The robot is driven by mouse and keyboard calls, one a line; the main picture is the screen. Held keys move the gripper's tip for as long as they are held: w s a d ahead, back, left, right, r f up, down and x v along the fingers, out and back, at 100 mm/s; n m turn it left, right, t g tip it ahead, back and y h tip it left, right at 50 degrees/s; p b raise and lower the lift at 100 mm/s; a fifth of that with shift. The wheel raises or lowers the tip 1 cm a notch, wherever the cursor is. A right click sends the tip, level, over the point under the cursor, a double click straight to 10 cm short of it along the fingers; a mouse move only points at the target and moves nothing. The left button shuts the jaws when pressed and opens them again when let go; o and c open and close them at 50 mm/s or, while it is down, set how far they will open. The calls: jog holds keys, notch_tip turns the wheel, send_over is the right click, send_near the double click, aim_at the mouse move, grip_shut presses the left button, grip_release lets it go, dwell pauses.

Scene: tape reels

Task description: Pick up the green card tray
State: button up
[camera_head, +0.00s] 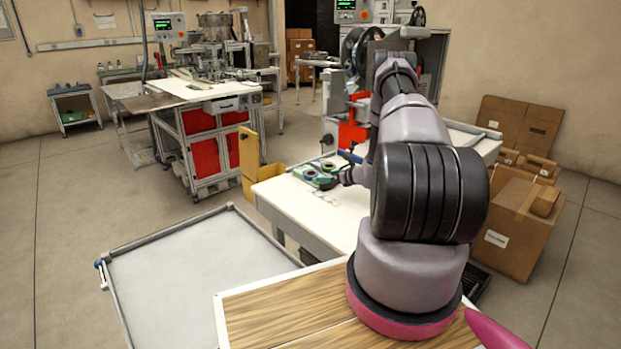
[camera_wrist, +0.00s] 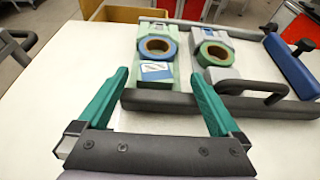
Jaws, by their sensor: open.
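The green card tray (camera_wrist: 185,67) lies on the white tabletop ahead of my gripper in the wrist view. The tray is small in the head view (camera_head: 312,182), partly hidden by my arm. My gripper (camera_wrist: 158,76) is open, its teal fingers apart and pointing at the near bar.
A dark handle (camera_wrist: 14,47) stands at the table's left. A blue block (camera_wrist: 291,66) lies right of the tray. The white table (camera_head: 300,208) is mostly bare to the left. Cardboard boxes (camera_head: 515,225) stand right, a yellow bin (camera_head: 249,165) behind.

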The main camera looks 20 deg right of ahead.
aim_at(318, 176)
jog(key=x, duration=0.5)
jog(key=shift+a, duration=0.25)
jog(key=shift+c, duration=0.3)
grip_shut()
